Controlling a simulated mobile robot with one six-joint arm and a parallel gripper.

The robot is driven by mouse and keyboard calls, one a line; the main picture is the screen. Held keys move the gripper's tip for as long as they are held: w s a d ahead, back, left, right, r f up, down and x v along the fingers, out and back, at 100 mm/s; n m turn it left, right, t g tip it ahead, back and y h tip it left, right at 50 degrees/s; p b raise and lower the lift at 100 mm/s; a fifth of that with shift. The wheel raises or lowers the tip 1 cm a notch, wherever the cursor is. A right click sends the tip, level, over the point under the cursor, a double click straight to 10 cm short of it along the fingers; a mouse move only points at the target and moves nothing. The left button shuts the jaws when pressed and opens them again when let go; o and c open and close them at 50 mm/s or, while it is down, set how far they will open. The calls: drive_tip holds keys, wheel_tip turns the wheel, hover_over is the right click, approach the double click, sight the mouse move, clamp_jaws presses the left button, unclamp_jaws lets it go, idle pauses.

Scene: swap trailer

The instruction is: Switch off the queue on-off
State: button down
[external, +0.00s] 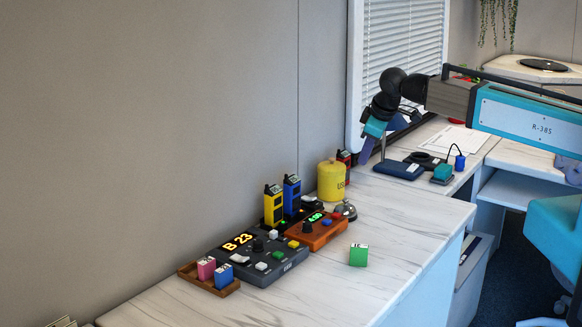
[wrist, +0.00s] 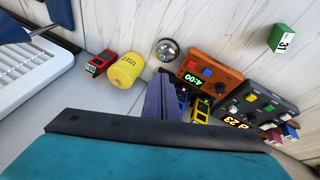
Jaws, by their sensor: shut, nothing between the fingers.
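The queue box (external: 290,270) is a dark grey console on the white marbled counter, with an orange display reading "B 23" (external: 238,242). It carries a white rocker (external: 239,258), a black knob (external: 258,246) and several coloured buttons. Which of these is the on-off is too small to tell. In the wrist view the queue box (wrist: 250,100) is at the right, its display lit. My gripper (external: 365,152) is shut and empty, beside the window blind, well beyond and apart from the box. Its purple fingers also show in the wrist view (wrist: 161,82).
An orange timer box (external: 313,238) with a green display adjoins the queue box. Behind them stand yellow and blue radios (external: 291,194) and a yellow canister (external: 331,180), with a bell (external: 345,209).

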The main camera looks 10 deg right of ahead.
drive_tip(key=s+a+m+g+b, duration=0.1)
drive_tip(key=s+a+b, duration=0.1)
drive_tip(key=s+a, duration=0.4)
drive_tip(key=s+a+m+g+b, duration=0.1)
drive_tip(key=s+a+b, duration=0.2)
drive_tip(key=a, duration=1.4)
drive_tip(key=s+a+g+b, duration=0.1)
drive_tip(key=s+a+b, duration=0.2)
drive_tip(key=s+a, duration=0.7)
drive_tip(key=shift+a+r+m+g, duration=0.15)
drive_tip(key=shift+a+m+g, duration=0.25)
drive_tip(key=shift+a, duration=0.4)
drive_tip(key=shift+s, duration=0.1)
drive_tip(key=p, duration=0.3)
hover_over(242, 258)
wheel_tip(242, 258, down, 12)
drive_tip(key=shift+r, duration=0.15)
drive_tip(key=shift+s+d+f+p, duration=0.15)
drive_tip(key=shift+f+p, duration=0.05)
drive_tip(key=shift+f, duration=0.3)
drive_tip(key=shift+s+d+f+p, duration=0.1)
drive_tip(key=shift+s+f+p, duration=0.05)
drive_tip(key=shift+f, duration=0.35)
